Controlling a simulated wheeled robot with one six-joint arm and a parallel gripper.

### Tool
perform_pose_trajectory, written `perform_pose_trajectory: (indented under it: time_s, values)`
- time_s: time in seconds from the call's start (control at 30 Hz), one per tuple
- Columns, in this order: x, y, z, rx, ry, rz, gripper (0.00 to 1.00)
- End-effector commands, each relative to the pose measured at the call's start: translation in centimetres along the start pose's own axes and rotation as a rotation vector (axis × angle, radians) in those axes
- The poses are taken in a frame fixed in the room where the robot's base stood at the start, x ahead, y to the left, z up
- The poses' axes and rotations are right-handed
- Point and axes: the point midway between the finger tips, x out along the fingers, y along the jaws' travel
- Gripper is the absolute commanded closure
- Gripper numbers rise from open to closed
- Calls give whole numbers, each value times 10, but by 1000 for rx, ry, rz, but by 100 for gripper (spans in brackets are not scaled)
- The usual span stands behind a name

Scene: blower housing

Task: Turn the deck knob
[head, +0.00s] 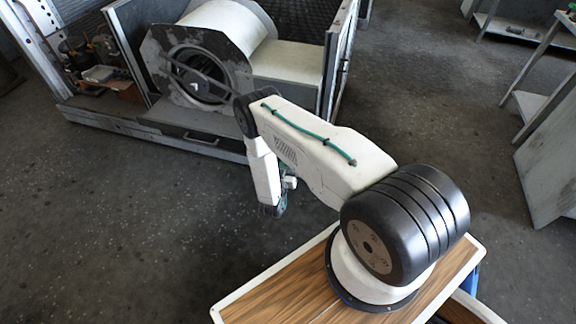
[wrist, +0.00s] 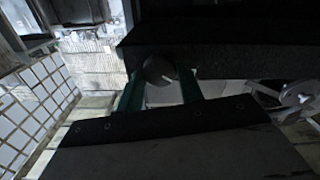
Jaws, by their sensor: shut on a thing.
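In the head view, my arm reaches out and bends down. The wrist end shows there, but the fingertips and the knob cannot be made out.
The blower housing (head: 205,65), with a round opening and a pale drum, stands inside a metal-walled enclosure at the back. Clutter (head: 100,72) lies on its left side. Shelves (head: 510,30) stand at the right. The dark floor (head: 120,220) between is clear.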

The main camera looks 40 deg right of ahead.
Motion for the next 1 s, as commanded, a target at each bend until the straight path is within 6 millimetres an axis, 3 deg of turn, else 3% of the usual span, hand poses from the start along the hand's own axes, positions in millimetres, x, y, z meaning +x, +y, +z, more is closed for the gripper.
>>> perform_pose_trajectory:
  time_s: [1.0]
  values:
    - [0,1,1,841,-1,-2,86]
